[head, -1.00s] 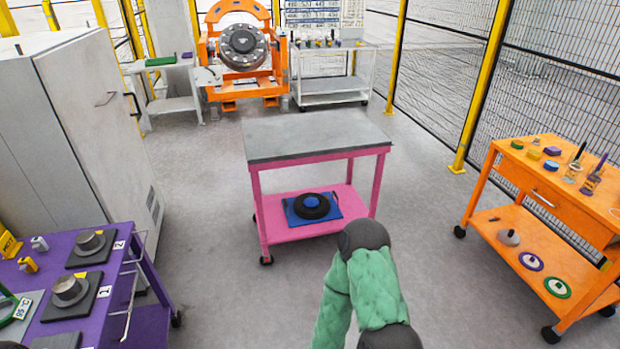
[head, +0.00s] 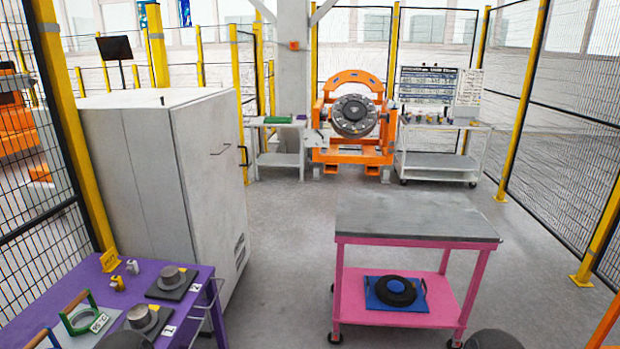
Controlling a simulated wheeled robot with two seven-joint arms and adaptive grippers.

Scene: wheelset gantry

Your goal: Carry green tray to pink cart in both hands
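A green-framed piece with a brown handle (head: 76,311), apparently the green tray, sits on the purple table (head: 205,280) at the lower left. The pink cart (head: 341,280) stands right of centre, with a bare grey top (head: 415,216). On its lower shelf lies a blue tray (head: 372,298) with a black ring-shaped part (head: 396,291). Neither gripper is in view. Only dark rounded parts of my arms show at the bottom edge.
A tall grey cabinet (head: 150,180) stands behind the purple table. Metal cylinders on dark plates (head: 172,280) share that table. An orange wheelset stand (head: 350,125) and white benches are at the back. Grey floor lies open between the cabinet and the pink cart.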

